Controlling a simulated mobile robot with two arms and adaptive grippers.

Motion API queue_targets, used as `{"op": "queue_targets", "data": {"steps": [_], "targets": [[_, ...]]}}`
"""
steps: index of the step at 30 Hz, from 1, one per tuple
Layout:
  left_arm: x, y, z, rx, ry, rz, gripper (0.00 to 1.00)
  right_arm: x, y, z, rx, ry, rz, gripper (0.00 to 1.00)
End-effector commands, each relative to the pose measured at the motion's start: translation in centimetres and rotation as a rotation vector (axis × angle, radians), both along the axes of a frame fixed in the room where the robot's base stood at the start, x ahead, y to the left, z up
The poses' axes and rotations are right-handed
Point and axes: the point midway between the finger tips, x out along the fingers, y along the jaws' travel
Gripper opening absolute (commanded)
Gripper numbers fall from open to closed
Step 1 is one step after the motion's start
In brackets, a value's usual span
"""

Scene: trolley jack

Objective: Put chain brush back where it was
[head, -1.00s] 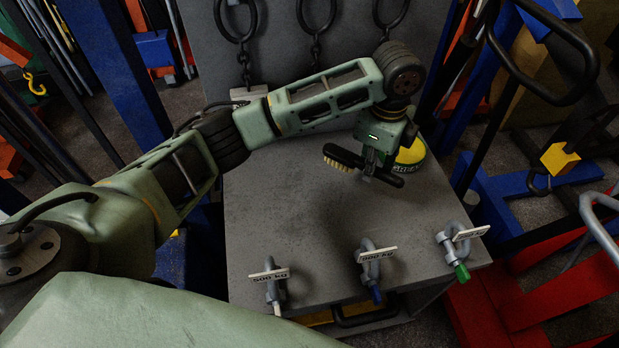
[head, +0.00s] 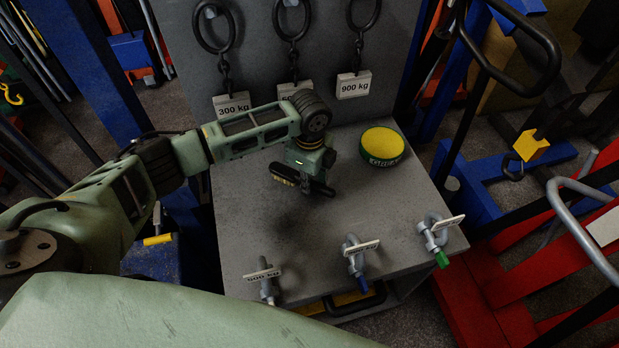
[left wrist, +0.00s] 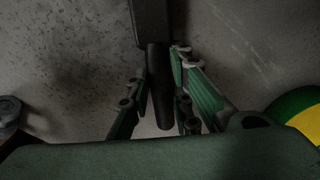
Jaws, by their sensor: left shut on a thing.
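The chain brush (head: 284,174) is dark with pale bristles along one end. My left gripper (head: 313,178) is shut on its handle and holds it over the grey bench top (head: 235,222); the exact height above the top cannot be told. In the left wrist view, the brush's black handle (left wrist: 160,85) runs between the green fingers of my left gripper (left wrist: 163,105), and its bristles are out of sight. My right gripper is not in view.
A green tin with a yellow top (head: 383,147) stands right of the gripper. Shackles with weight tags, such as the green-pinned one (head: 437,238), line the front edge. Tagged chains (head: 354,86) hang at the back panel. The middle of the top is clear.

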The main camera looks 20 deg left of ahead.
Motion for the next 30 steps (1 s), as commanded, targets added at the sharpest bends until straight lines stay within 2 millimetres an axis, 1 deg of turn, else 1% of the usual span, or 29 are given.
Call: {"op": "queue_targets", "data": {"steps": [4,5,10,11,19,22,26,30], "targets": [[0.0,0.0,-0.1,0.000,0.000,-0.001,0.00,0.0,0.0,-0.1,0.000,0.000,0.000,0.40],[-0.1,0.0,-0.2,0.000,0.002,-0.001,0.22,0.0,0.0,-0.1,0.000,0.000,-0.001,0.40],[-0.1,0.0,-0.2,0.000,0.002,-0.001,0.37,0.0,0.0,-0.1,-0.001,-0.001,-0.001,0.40],[-0.1,0.0,-0.2,0.000,0.002,-0.001,0.38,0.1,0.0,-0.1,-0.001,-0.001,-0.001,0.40],[0.0,0.0,-0.1,0.000,0.001,-0.001,0.38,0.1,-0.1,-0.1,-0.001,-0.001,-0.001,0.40],[0.0,0.0,0.4,-0.001,0.000,-0.001,0.38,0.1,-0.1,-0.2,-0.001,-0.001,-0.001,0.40],[0.1,0.0,2.1,-0.001,-0.005,-0.002,0.38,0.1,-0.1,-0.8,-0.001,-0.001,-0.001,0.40],[0.1,0.0,5.1,-0.001,-0.005,-0.002,0.38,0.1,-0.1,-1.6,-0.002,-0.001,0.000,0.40]]}}
